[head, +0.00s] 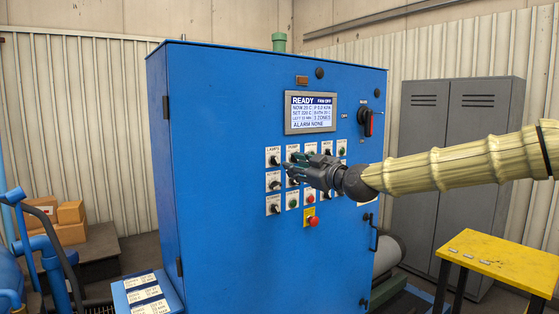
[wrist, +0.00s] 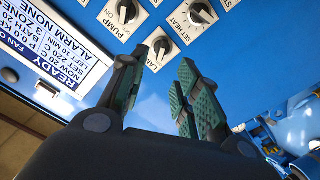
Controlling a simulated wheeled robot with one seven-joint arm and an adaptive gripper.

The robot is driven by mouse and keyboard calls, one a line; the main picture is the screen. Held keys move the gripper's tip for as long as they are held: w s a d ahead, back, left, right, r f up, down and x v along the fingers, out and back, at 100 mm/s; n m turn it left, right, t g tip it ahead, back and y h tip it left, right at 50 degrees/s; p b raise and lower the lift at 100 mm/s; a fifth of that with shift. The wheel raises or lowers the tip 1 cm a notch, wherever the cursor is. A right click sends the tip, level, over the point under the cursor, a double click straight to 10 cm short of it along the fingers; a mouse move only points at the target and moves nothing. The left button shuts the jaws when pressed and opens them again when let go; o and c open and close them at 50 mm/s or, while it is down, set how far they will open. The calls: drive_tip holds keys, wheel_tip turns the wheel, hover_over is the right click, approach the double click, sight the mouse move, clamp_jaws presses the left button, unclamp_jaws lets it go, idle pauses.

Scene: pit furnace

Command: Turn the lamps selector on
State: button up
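The lamps selector (head: 274,160) is a small black knob on a white plate. It sits at the top left of the control rows on the blue cabinet. In the wrist view the lamps selector (wrist: 160,46) shows just beyond the gap between the fingertips, its label partly hidden. Which way it points is too small to tell surely. My gripper (head: 287,161) is in front of the panel, close to the right of this selector in the head view. In the wrist view my gripper (wrist: 158,72) has its two fingers apart with nothing between them.
The pump selector (wrist: 127,11) and set heat dial (wrist: 199,13) are close by. A yellow table (head: 500,262) stands at the right.

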sight(278, 161)
drive_tip(key=shift+p+x, duration=1.8)
drive_tip(key=shift+x, duration=2.8)
drive_tip(key=shift+f, duration=0.1)
